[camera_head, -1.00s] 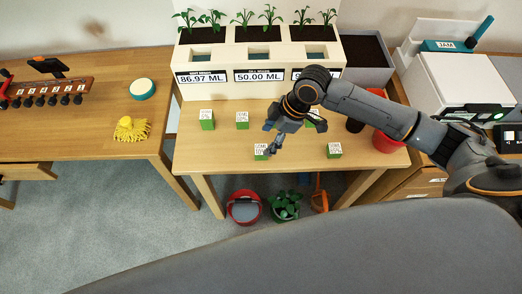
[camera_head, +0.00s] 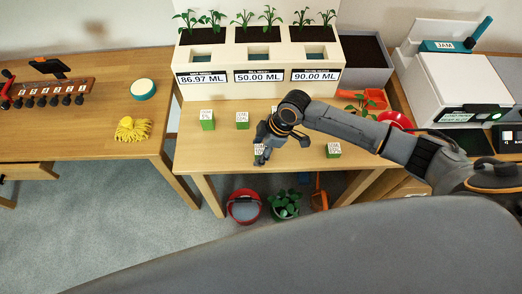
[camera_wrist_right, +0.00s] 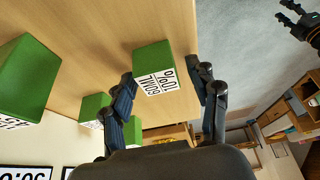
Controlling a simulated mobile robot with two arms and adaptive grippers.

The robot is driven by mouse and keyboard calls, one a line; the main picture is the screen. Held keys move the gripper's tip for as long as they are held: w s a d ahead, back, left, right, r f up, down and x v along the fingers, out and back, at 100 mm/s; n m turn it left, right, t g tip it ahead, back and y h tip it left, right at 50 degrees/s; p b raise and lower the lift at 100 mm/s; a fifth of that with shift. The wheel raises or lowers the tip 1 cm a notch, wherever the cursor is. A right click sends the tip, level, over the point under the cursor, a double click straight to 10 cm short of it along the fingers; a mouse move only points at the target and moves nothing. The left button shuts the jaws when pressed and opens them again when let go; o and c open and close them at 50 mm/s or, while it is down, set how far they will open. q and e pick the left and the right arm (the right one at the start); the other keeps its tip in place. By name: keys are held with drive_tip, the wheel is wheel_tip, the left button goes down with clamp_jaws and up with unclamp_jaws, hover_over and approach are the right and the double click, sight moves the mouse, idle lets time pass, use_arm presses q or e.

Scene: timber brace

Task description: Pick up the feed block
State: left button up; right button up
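Several green blocks with white printed labels stand on the wooden table (camera_head: 225,160); I cannot tell which label means feed. My right gripper (camera_head: 261,155) is at the front-middle block (camera_head: 259,150), which it partly hides. In the right wrist view this block (camera_wrist_right: 155,68) sits between the two spread fingers of the right gripper (camera_wrist_right: 167,82), with a gap visible on each side. Other blocks stand at the left (camera_head: 207,120), beside it (camera_head: 242,120), and at the right (camera_head: 333,150). My left gripper (camera_wrist_right: 290,16) shows at the wrist view's top right, its fingers apart.
A white planter (camera_head: 260,90) with seedlings and volume displays stands at the back. A red bowl (camera_head: 395,120) and orange tray (camera_head: 375,98) are at the right. A red bucket (camera_head: 243,207) and a potted plant (camera_head: 286,204) stand below the front edge.

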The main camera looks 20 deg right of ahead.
drive_tip(key=c, duration=1)
drive_tip(key=shift+o, duration=0.2)
